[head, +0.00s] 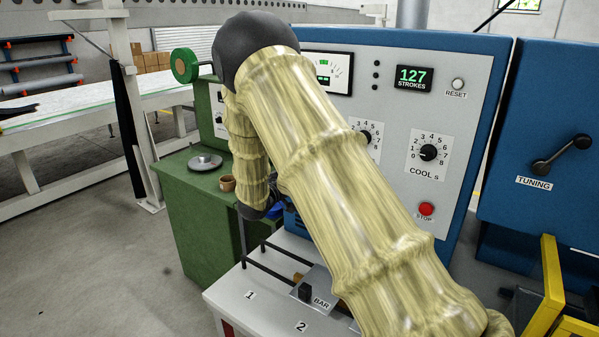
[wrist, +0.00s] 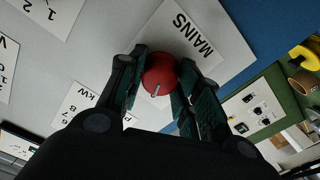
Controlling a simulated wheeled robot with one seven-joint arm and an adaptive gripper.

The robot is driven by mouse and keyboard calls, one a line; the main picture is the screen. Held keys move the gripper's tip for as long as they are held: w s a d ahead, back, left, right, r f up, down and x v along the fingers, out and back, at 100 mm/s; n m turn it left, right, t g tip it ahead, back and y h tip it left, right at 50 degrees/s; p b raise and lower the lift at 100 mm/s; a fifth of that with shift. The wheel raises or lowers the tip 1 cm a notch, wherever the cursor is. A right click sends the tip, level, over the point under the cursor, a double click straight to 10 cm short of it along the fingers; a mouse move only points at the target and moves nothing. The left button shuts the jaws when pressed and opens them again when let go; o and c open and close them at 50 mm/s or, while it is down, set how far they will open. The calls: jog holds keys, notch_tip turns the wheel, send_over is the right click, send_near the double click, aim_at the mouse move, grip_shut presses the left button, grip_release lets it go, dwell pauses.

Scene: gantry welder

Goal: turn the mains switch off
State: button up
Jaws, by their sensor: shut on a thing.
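The mains switch (wrist: 160,72) is a round red knob with a pale mark near its lower edge in the wrist view. It sits on a white plate labelled MAINS (wrist: 186,33). My gripper (wrist: 163,62) has its green-padded fingers on both sides of the knob and is shut on it.
The grey control panel (head: 465,130) carries a COOL dial (head: 428,153), a red STOP button (head: 427,209) and a strokes display (head: 413,78). Below is a white table (head: 226,296) with a BAR fixture. A green cabinet (head: 205,215) stands to the left.

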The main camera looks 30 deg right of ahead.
jog(key=shift+n+p, duration=0.35)
jog(key=shift+n, duration=0.85)
jog(key=o, duration=1)
jog(key=shift+d, duration=0.1)
jog(key=shift+o, duration=0.2)
jog(key=v, duration=1.2)
jog(key=shift+f, duration=0.1)
